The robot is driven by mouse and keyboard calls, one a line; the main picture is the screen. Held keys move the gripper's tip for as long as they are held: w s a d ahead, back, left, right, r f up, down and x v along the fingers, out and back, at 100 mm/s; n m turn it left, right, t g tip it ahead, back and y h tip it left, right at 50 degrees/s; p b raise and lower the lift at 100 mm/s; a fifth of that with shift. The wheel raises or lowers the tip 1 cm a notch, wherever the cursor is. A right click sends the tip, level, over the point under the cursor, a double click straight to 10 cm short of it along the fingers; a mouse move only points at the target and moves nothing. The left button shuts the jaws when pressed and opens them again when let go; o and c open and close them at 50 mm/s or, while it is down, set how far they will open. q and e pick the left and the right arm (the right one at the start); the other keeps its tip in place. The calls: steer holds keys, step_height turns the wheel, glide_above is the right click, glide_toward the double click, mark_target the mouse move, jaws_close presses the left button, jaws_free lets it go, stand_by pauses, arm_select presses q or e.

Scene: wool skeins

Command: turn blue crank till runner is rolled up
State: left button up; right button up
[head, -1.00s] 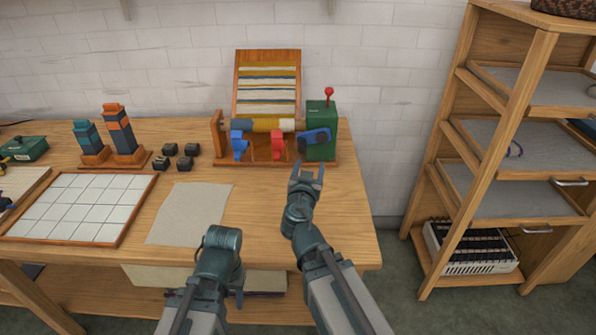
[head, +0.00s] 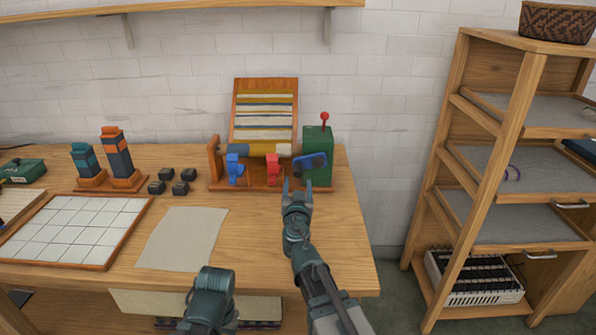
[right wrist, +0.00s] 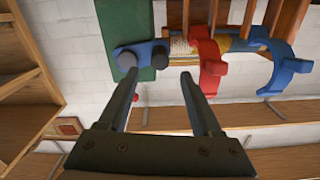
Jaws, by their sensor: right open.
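The blue crank (head: 309,162) is on the front of a green box (head: 318,145) at the right end of the winding stand; it shows in the right wrist view (right wrist: 146,52) with dark round ends. The striped runner (head: 265,112) lies up a sloping wooden board behind the roller (head: 262,149), which carries yellow and cream windings. My right gripper (head: 297,184) is open and empty, just in front of and below the crank. In the right wrist view its fingertips (right wrist: 159,75) are near the crank, with nothing between them. My left gripper's jaws are not seen; only that arm's end shows at the bottom.
A red clamp (head: 273,168) and a blue clamp (head: 235,168) stand before the roller. A red-knobbed lever (head: 325,118) tops the green box. Small black blocks (head: 180,188), a grey cloth (head: 182,239) and a tiled tray (head: 75,230) lie left. Table right of the cloth is clear.

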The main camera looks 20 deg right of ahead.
mark_target(298, 174)
steer(key=x, duration=0.8)
steer(key=shift+w+d, duration=0.1)
steer(key=shift+w, duration=0.2)
jaws_close()
stand_by(0.9)
